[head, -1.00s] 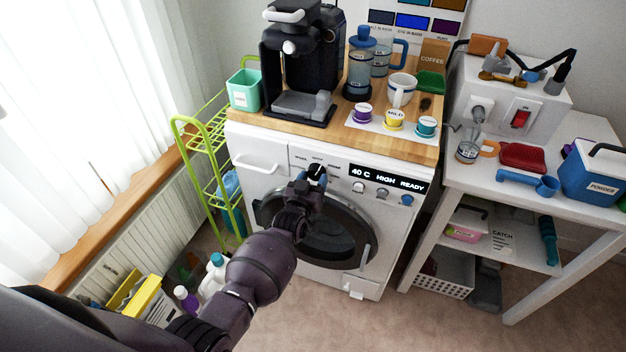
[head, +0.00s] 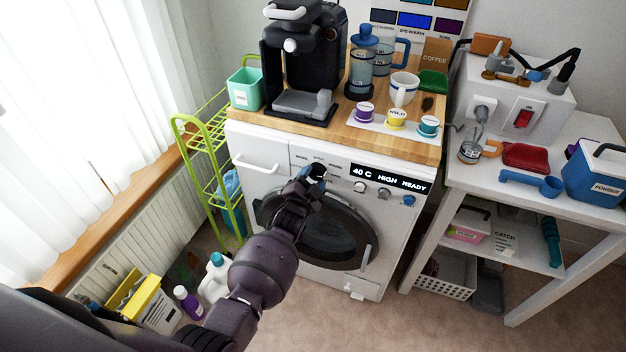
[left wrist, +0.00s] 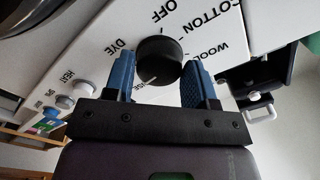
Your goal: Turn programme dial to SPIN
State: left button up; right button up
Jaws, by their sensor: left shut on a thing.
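The programme dial is a round black knob on the white washing machine (head: 270,181). My left gripper (left wrist: 160,82) is shut on the dial, with one blue finger on each side. In the head view the left gripper (head: 313,178) is at the panel and covers part of the dial. My right gripper is not in view.
The display (head: 390,179) reads 40 C HIGH READY, with smaller knobs below it. A green rack (head: 205,150) is at left, a white table (head: 480,185) at right.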

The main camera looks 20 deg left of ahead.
pick_arm(q)
jog(key=shift+f+m, duration=0.1)
jog(key=shift+m, duration=1)
jog(key=shift+m+b, duration=0.4)
jog(key=shift+m, duration=0.5)
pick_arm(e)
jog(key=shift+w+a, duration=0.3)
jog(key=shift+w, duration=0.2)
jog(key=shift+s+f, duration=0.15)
pick_arm(q)
jog(key=o, duration=0.9)
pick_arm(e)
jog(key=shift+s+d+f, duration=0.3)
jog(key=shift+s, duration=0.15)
